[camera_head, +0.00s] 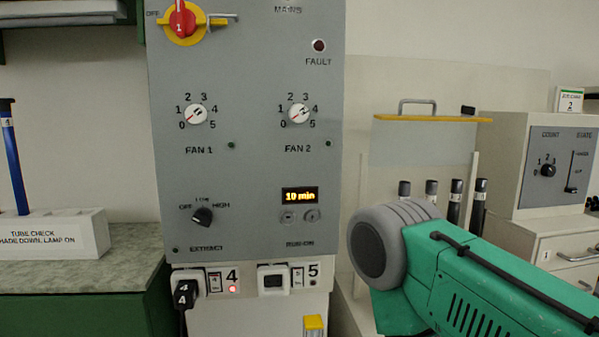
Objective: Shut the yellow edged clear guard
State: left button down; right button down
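The clear guard (425,145) is a see-through pane at the centre right. It has a yellow top edge (395,118) and a grey bar handle (417,103) above that edge. Its pane stands upright between pale posts, and its lower part ends near the tops of several dark-capped rods (455,195). The rods show uncovered below the pane. My green right arm comes in from the right, with a grey rounded joint in front of the lower part of the rod station. That arm hides much of the station's base. Neither gripper shows.
A grey control panel (250,160) with knobs and sockets stands left of the guard. A white cabinet (515,165) with a count dial stands at the right. A green-sided bench (90,272) with a white block (50,235) and blue rod is at the left.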

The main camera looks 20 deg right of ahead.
aim_at(399, 117)
jog(key=z, duration=1.45)
